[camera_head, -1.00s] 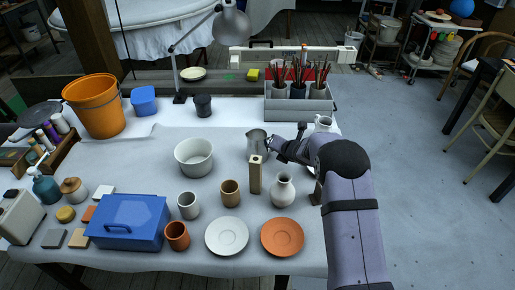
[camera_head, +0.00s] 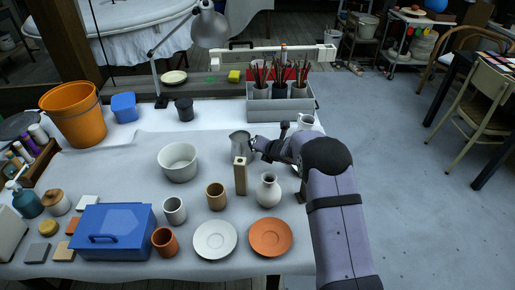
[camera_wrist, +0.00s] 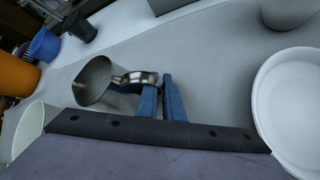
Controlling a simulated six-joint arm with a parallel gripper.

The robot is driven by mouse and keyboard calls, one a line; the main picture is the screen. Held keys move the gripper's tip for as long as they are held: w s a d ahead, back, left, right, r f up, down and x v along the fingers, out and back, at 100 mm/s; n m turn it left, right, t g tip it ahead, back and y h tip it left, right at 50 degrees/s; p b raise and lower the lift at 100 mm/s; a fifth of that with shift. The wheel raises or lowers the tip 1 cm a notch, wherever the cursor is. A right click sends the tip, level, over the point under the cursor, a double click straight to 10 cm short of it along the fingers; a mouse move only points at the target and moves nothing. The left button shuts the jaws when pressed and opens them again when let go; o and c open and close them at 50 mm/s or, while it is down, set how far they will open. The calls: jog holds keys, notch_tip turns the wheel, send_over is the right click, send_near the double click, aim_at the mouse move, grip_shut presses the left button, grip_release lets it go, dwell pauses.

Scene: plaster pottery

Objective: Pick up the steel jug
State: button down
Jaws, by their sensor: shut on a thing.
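The steel jug (camera_head: 238,146) is a grey metal vessel behind the tall wooden block, in the middle of the table. My gripper (camera_head: 254,145) reaches it from the right, on its handle side. In the wrist view the jug (camera_wrist: 95,82) lies to the left, with its handle pointing at my blue fingers (camera_wrist: 160,88). The fingers are shut on the handle. The wooden block hides part of the jug's lower side in the head view. I cannot tell whether its base is clear of the table.
The tall wooden block (camera_head: 240,178) and a white vase (camera_head: 268,192) stand close in front. A white bowl (camera_head: 178,170) is to the left. A small white jug (camera_head: 306,123) stands behind my arm. A grey crate of brushes (camera_head: 281,109) is at the back.

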jog(key=shift+r+p, duration=2)
jog(key=shift+r, duration=2.95)
jog(key=shift+r, duration=0.1)
jog(key=shift+a, duration=0.1)
